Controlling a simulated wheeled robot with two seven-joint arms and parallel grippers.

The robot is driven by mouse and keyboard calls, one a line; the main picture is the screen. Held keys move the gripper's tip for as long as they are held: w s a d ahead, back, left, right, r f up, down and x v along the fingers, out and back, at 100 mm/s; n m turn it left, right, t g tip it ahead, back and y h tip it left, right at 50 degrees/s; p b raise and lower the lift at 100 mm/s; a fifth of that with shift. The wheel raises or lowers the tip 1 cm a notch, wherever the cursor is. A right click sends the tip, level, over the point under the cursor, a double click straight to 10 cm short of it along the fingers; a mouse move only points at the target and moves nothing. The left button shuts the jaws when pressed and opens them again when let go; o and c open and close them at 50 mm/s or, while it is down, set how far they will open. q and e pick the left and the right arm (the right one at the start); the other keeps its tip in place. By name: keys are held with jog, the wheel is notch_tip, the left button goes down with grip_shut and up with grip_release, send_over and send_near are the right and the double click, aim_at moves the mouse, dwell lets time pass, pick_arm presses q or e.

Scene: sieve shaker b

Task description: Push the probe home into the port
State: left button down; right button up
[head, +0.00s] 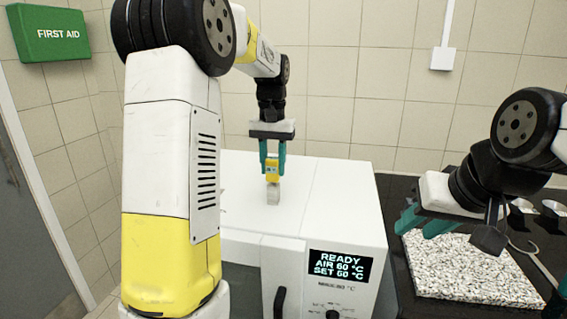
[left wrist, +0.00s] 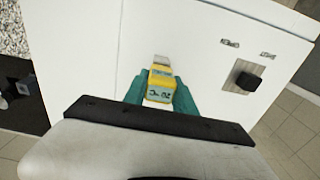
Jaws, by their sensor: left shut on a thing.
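My left gripper (head: 272,165) is shut on a yellow probe (head: 272,175) with a small display face, above the white oven's top (head: 325,195). The probe also shows between the teal fingers in the left wrist view (left wrist: 160,86). A grey block (head: 273,195) is directly below the yellow body; I cannot tell whether it is the probe's lower part or the port. In the left wrist view, a grey square plate with a black block (left wrist: 247,82) sits on the white top, apart from the gripper. My right gripper (head: 424,222) is open and empty above a speckled slab.
The oven front has a display (head: 340,267) reading READY, AIR 60 °C, SET 60 °C, and a black handle (head: 279,302). The speckled slab (head: 470,270) lies on the dark bench to the right, with small metal items (head: 553,208) behind it. The oven top around the probe is mostly clear.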

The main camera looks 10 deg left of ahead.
pick_arm(q)
jog(key=shift+f, duration=0.3)
dwell(0.4)
jog(key=shift+f, duration=0.25)
jog(key=c, duration=0.9)
grip_release()
jog(key=shift+r, duration=0.1)
jog(key=shift+r, duration=3.4)
